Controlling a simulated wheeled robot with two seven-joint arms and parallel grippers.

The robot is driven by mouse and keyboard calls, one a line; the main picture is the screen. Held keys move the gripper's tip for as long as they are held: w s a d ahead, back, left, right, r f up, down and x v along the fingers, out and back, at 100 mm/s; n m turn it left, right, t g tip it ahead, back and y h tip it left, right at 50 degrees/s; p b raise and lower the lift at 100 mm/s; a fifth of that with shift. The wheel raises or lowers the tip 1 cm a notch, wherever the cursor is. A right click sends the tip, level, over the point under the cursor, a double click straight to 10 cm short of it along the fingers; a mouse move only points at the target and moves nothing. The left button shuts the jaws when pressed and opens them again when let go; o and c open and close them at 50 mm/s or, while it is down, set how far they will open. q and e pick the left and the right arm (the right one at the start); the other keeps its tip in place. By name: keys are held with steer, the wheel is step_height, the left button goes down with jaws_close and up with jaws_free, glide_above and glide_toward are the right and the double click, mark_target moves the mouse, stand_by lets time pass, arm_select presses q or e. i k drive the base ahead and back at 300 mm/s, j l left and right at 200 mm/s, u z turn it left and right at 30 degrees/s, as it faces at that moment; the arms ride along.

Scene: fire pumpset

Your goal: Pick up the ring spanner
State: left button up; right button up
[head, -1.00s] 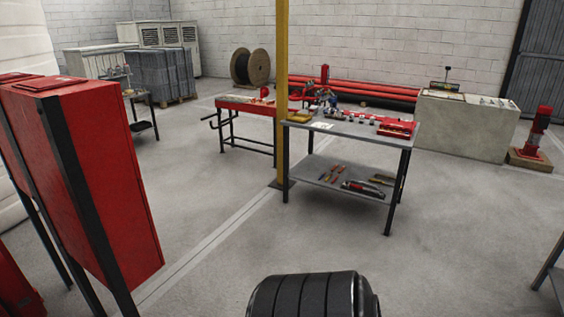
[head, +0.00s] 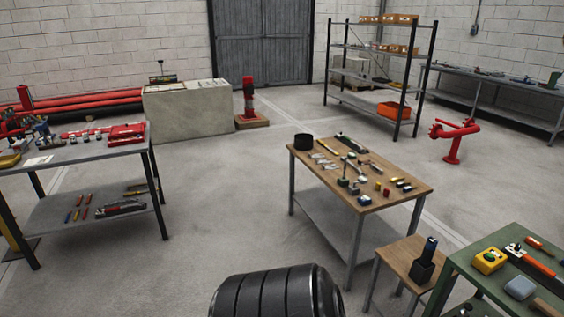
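I cannot make out a ring spanner for certain. Several small silvery tools (head: 325,161) lie at the left part of the wooden-topped table (head: 408,197), too small to tell apart. More small tools (head: 83,207) lie on the lower shelf of the grey table (head: 88,152) at the left, and these are also too small to name surely. Neither of my grippers shows in the head view.
A green bench (head: 478,265) with tools and a small wooden stand (head: 402,252) are at the lower right. A shelf rack (head: 372,70) and a red hydrant-like fitting (head: 454,142) stand behind. Open floor (head: 220,190) lies between the grey and wooden tables.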

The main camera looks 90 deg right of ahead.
mark_target(353, 166)
steer(key=l+z, duration=0.1)
steer(key=z, duration=0.35)
steer(key=l+z, duration=0.15)
steer(key=z, duration=0.3)
steer(key=l+z, duration=0.1)
steer(key=z, duration=0.4)
steer(key=l+z, duration=0.15)
steer(key=z, duration=0.3)
steer(key=i+l+z, duration=0.15)
steer(key=l+z, duration=0.25)
steer(key=i+l+z, duration=0.15)
steer(key=z, duration=0.25)
steer(key=i+l+z, duration=0.2)
steer(key=z, duration=0.2)
steer(key=i+l, duration=0.4)
steer(key=u, duration=4.6)
steer(key=k+l, duration=0.05)
